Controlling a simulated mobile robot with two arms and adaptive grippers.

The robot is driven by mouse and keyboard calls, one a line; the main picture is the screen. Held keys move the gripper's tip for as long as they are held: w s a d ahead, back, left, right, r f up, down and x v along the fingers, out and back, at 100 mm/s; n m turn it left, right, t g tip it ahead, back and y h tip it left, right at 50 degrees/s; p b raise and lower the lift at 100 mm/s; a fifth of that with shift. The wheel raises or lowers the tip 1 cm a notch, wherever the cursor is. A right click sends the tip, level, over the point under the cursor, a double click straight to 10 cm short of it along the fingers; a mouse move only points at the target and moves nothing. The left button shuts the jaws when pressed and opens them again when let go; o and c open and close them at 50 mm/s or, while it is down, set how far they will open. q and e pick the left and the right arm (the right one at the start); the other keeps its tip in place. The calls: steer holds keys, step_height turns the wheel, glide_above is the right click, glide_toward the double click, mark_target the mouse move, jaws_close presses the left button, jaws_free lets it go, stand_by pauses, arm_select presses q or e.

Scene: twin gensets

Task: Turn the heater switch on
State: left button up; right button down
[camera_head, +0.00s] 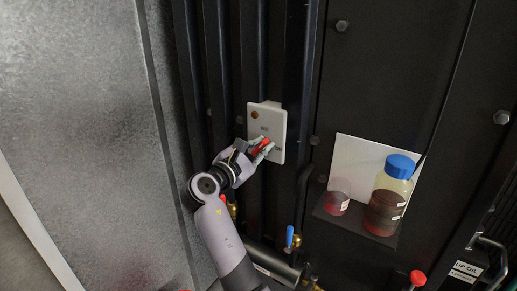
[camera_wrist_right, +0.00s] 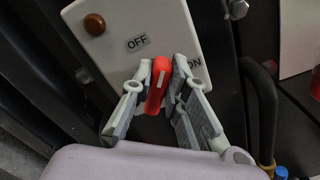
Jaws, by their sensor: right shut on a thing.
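The heater switch is a white box (camera_head: 270,122) on the black ribbed wall, with a dark amber lamp (camera_wrist_right: 95,24) and OFF (camera_wrist_right: 137,42) and ON labels. The ON label is partly hidden by a finger. Its red handle (camera_wrist_right: 158,82) has a pale line and points up, between the two labels. My right gripper (camera_head: 261,148) is at the lower part of the box, its fingers on both sides of the red handle and shut on it; they also show in the right wrist view (camera_wrist_right: 157,95). My left gripper is not in view.
Right of the switch, a small shelf (camera_head: 352,229) carries a blue-capped bottle (camera_head: 386,201) of dark red liquid and a small red container (camera_head: 337,197). Below are a blue-handled valve (camera_head: 290,237) and a red knob (camera_head: 417,278). A grey metal panel (camera_head: 75,100) stands at left.

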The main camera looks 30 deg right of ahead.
steer(key=shift+s+d+f+m+b, duration=0.1)
steer(key=shift+f+m+b, duration=0.15)
steer(key=shift+m+b, duration=1.25)
steer(key=shift+s+a+f+m+b, duration=0.1)
steer(key=shift+f+m+b, duration=0.2)
steer(key=shift+m+b, duration=1.2)
steer(key=shift+s+d+f+m+b, duration=0.1)
steer(key=shift+f+m+b, duration=0.35)
steer(key=shift+m, duration=1.85)
steer(key=shift+r, duration=0.2)
steer(key=c, duration=1.6)
jaws_free()
steer(key=shift+o, duration=0.2)
steer(key=shift+r, duration=0.1)
